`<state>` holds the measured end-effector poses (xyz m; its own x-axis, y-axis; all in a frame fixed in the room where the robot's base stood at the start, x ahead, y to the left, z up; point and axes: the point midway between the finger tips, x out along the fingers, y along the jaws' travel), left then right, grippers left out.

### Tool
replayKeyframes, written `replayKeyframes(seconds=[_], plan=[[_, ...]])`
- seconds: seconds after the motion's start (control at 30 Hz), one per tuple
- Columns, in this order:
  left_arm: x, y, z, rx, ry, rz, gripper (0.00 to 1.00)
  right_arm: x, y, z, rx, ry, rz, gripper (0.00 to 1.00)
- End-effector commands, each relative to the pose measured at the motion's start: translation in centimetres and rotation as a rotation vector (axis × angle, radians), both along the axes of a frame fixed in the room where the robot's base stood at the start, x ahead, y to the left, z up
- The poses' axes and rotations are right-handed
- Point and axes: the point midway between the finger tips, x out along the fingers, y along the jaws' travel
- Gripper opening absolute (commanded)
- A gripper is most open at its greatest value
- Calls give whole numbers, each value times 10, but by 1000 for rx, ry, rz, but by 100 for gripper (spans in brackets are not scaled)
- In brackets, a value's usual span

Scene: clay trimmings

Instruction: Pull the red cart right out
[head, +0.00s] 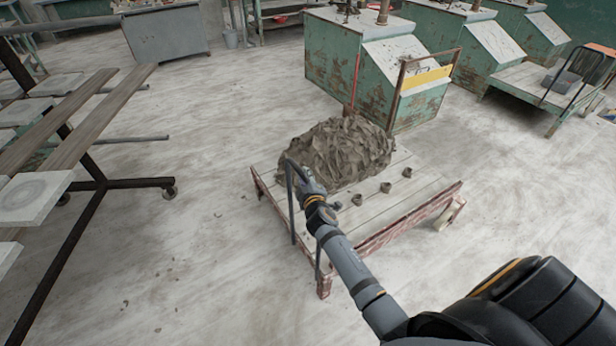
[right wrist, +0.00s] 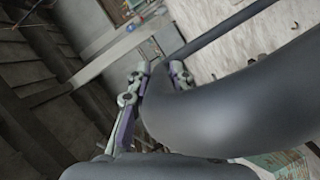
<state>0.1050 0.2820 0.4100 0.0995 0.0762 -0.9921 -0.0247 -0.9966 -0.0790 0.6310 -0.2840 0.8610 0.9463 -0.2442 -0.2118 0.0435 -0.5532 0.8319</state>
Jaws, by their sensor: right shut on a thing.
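The red cart (head: 408,222) stands on the floor in the middle of the head view, with a worn red frame and a pale plank deck. A large heap of grey-brown clay (head: 345,150) lies on its deck, with a few small clay pieces (head: 385,187) beside it. A dark grey bar handle (head: 291,212) rises at the cart's near left end. My right gripper (head: 306,184) is shut on the top of this handle. In the right wrist view, the gripper's fingers (right wrist: 157,80) sit around the thick grey handle bar (right wrist: 225,110). My left gripper is not in view.
Green rusty cabinets (head: 330,60) stand close behind the cart. A rack with planks (head: 85,125) on a dark wheeled frame (head: 140,183) stands at the left. Another cart (head: 530,85) is at the right back. Pale floor is clear between rack and cart.

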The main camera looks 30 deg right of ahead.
Motion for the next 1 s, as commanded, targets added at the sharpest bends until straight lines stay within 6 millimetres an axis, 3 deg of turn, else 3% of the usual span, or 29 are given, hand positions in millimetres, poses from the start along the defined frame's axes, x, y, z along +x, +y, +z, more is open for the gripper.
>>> replayKeyframes(seconds=[0.53, 0.57, 0.7, 1.0], plan=[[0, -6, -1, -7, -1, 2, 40, -2, 4, -3, 1, 7, -2, 0], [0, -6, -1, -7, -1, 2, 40, -2, 4, -3, 1, 7, -2, 23], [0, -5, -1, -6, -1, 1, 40, -1, 4, -2, 1, 5, -2, 42], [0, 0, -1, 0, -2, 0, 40, -1, 4, -1, 0, 2, -1, 43]])
